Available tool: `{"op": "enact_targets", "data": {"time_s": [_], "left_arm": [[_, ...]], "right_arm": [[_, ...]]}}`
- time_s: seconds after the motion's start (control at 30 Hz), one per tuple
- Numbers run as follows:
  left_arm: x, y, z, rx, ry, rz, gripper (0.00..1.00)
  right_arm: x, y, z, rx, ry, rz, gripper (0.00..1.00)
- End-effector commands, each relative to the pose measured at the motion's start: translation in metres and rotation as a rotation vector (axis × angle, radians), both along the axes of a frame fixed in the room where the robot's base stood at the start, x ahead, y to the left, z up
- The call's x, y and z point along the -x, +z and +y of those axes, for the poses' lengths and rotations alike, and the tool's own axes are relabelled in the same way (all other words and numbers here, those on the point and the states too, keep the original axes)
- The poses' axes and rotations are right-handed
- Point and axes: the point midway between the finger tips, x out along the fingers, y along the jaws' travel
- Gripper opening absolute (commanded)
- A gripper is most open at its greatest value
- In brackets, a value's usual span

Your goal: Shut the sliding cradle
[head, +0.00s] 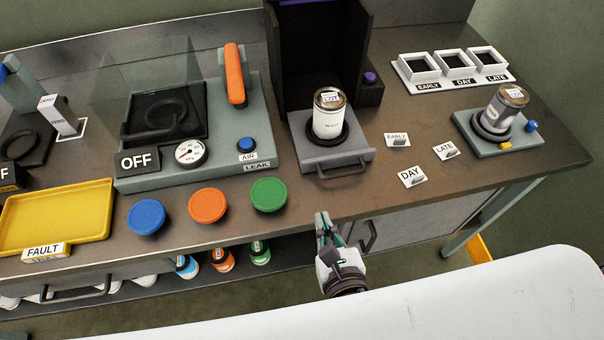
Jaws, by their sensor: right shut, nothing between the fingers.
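The sliding cradle (309,157) is a grey tray with a dark bar handle (342,168) on its front. It is pulled out toward me from a tall black housing (290,60). A white can with a dark gold lid (328,118) stands upright on a black ring in the cradle. My right gripper (322,222) is shut and empty. In the picture it is just below the table's front edge, below the cradle handle and apart from it. My left gripper is not in view.
Left of the cradle is a grey-green station with an orange lever (235,75). Orange (207,205), green (268,194) and blue (147,216) discs lie along the front. Cards marked EARLY, LATE and DAY (411,177) lie to the right. A tilted can (502,108) sits farther right.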

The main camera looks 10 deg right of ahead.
Motion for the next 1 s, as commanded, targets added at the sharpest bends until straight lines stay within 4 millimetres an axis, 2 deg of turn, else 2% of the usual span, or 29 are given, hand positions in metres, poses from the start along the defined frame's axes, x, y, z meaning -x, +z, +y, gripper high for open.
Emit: {"op": "enact_targets", "data": {"time_s": [0.47, 0.6, 0.8, 1.0], "left_arm": [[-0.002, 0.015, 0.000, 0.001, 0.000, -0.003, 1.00], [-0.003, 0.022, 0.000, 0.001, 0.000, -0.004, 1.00], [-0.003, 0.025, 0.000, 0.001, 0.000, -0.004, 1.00], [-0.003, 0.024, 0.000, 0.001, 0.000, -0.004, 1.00]], "right_arm": [[-0.091, -0.026, 0.003, -0.003, -0.002, -0.001, 0.00], [-0.112, -0.026, 0.004, -0.004, 0.000, -0.001, 0.00], [-0.128, -0.028, 0.004, -0.004, -0.001, 0.002, 0.00], [-0.130, -0.029, 0.004, -0.004, 0.000, 0.002, 0.00]]}}
